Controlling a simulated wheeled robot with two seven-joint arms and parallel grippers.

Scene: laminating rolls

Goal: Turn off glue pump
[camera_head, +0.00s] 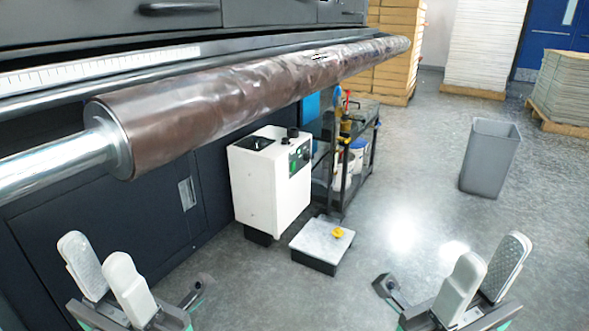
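A white box-shaped unit (266,186), which looks like the glue pump, stands on the floor beside the dark machine. Its upper side has a dark control panel (299,157) with a green button or light and small dark knobs. Whether it is on cannot be told. My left gripper (98,249) is at the lower left, empty, with its fingers apart. My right gripper (491,251) is at the lower right, also empty with its fingers apart. Both are well away from the unit.
A brown laminating roll (230,103) on a steel shaft runs above the unit. A low metal-topped block (321,241) with a yellow knob sits in front. A black rack (358,150) stands behind, a grey bin (490,157) at right.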

